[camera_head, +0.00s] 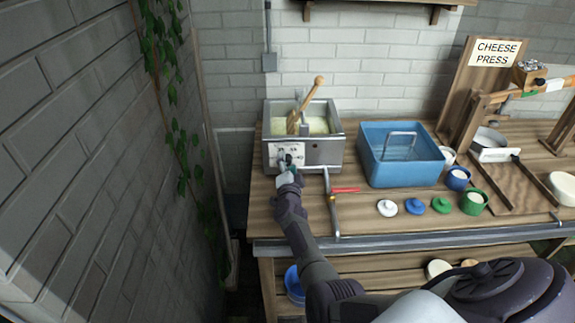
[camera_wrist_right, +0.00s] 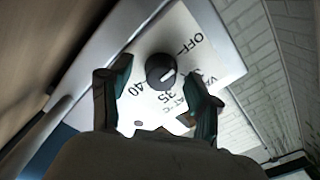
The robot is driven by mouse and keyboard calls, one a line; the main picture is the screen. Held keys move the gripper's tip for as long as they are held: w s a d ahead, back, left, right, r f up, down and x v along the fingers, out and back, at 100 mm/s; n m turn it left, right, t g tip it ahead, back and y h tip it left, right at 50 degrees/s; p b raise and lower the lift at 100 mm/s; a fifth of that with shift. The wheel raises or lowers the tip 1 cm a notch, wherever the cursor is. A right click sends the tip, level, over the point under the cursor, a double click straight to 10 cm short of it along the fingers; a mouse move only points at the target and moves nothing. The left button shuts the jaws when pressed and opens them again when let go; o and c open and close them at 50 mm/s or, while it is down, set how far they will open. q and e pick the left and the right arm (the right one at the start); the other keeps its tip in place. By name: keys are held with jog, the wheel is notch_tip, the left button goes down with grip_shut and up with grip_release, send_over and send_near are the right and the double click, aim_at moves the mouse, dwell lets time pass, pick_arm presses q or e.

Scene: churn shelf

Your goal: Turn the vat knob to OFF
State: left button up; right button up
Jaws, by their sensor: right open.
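The vat (camera_head: 322,153) is a steel box with pale contents at the back left of the bench. Its front carries a white dial plate (camera_head: 287,150). In the right wrist view the plate (camera_wrist_right: 190,35) shows the marks OFF, 35 and 40 around a round black knob (camera_wrist_right: 161,71). My right gripper (camera_head: 288,163) is at the plate and hides the knob in the head view. In the wrist view its open fingers (camera_wrist_right: 161,88) stand either side of the knob, apart from it.
A wooden paddle (camera_head: 306,105) leans in the vat. Right of it stand a blue basin (camera_head: 400,155) and a cheese press (camera_head: 495,100). An ivy-covered wall corner is at left.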

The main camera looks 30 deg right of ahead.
jog(key=shift+v, duration=3.75)
